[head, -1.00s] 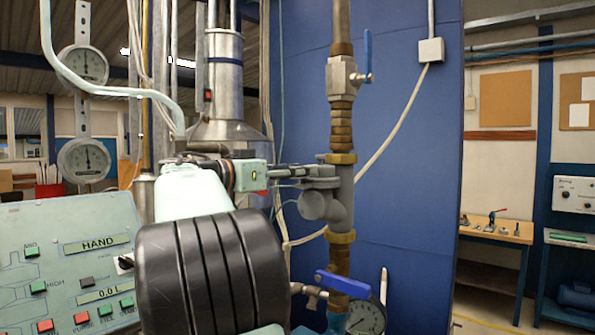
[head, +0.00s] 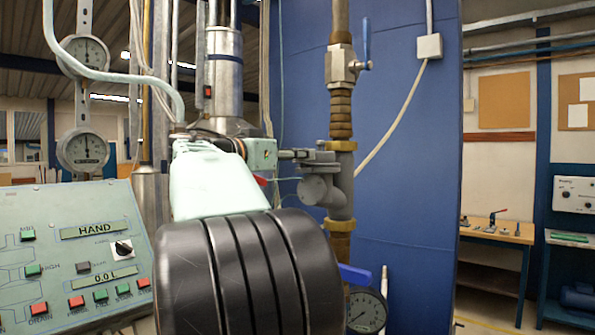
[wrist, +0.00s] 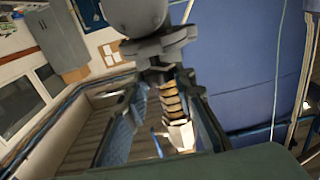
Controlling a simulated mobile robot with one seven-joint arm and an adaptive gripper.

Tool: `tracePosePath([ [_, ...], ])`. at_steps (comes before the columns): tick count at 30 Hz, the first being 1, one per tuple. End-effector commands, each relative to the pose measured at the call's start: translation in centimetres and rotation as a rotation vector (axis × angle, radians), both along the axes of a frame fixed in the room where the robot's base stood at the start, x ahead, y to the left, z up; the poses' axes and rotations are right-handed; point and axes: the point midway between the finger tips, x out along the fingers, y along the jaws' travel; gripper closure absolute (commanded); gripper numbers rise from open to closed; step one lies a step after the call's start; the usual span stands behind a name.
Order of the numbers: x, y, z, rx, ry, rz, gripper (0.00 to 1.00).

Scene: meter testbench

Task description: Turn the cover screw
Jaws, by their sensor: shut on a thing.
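A grey metal fitting (head: 341,196) with a round stub facing forward sits in the upright brass-and-steel pipe, right of centre in the head view. A screw cannot be told apart from the fitting's grey parts. My gripper (head: 303,155) reaches it from the left, level with its upper part. In the wrist view the dark fingers of my gripper (wrist: 168,85) close in on a grey flanged piece (wrist: 160,46) of the fitting. They are shut on this piece. The round grey end (wrist: 135,14) shows just beyond. The exact contact is partly hidden.
A ball valve (head: 341,65) with a blue lever sits above on the pipe. A pressure gauge (head: 366,311) is below, partly behind my arm. A blue panel (head: 410,180) stands close behind. A control panel (head: 70,265) and two dial gauges are at left.

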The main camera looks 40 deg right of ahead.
Motion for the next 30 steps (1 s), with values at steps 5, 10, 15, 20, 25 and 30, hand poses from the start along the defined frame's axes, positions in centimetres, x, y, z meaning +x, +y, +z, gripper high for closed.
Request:
tracePosePath([
  [5,-0.43,-0.05,-0.63,-0.001,-0.006,0.107,1.00],
  [10,-0.61,-0.12,-0.45,-0.002,-0.004,0.214,1.00],
  [15,-0.73,-0.19,-0.21,-0.002,-0.003,0.319,1.00],
  [20,-0.82,-0.26,-0.04,-0.001,-0.003,0.402,1.00],
  [25,-0.78,-0.27,0.02,-0.001,-0.001,0.465,1.00],
  [30,-0.83,-0.29,0.08,-0.001,-0.001,0.499,1.00],
])
